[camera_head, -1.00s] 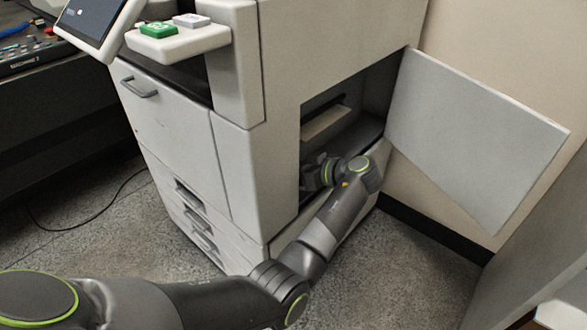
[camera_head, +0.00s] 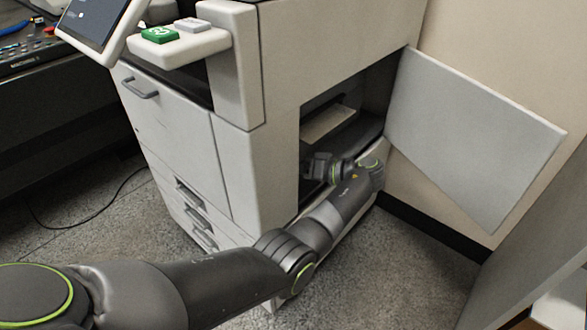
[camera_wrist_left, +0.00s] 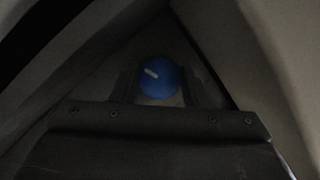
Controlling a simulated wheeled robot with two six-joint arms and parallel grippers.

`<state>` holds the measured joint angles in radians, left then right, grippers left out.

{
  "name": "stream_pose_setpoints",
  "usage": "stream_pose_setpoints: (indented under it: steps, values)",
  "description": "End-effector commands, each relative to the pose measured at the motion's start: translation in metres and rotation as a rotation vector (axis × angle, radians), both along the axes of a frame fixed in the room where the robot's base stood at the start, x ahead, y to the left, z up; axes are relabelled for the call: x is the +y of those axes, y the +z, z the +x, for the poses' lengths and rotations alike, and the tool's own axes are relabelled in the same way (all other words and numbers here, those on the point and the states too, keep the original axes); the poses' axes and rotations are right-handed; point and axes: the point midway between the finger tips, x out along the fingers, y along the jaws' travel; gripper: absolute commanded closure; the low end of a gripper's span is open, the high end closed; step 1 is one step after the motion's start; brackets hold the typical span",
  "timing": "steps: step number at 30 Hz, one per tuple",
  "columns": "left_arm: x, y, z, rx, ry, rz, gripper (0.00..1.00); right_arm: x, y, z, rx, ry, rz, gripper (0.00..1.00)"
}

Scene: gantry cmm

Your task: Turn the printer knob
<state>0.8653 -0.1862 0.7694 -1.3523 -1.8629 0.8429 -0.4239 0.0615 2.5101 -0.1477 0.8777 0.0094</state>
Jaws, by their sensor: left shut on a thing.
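The printer (camera_head: 272,150) stands in the middle of the head view, with its side compartment open. My left arm reaches into this opening, and my left gripper (camera_head: 318,168) is inside it, partly in shadow. In the left wrist view a round blue knob (camera_wrist_left: 159,77) with a pale pointer mark sits between the fingers of my left gripper (camera_wrist_left: 160,92), which is shut on it. The pale mark points up and to the left. The knob is hidden in the head view. My right gripper is not in view.
The side door (camera_head: 475,135) of the printer is swung open to the right, close to the beige wall. A panel with a green block (camera_head: 159,35) juts out at the upper left. Speckled floor (camera_head: 400,270) is clear in front.

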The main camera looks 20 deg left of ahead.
Motion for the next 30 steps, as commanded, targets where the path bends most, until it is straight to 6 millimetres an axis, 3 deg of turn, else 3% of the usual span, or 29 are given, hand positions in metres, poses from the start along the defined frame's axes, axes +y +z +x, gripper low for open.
stream_pose_setpoints:
  steps: [15,16,21,30]
  values:
    - [0.0006,0.0003,0.0006,0.023,-0.002,0.011,0.82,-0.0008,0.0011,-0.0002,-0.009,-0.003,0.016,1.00]
    - [0.0006,0.0004,0.0007,0.022,-0.001,0.011,0.58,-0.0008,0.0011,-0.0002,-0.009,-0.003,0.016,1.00]
    - [0.0004,0.0003,0.0005,0.022,-0.001,0.010,0.37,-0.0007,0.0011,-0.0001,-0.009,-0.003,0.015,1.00]
    - [0.0006,0.0004,0.0004,0.023,0.000,0.009,0.37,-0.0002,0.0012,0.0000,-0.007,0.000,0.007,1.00]
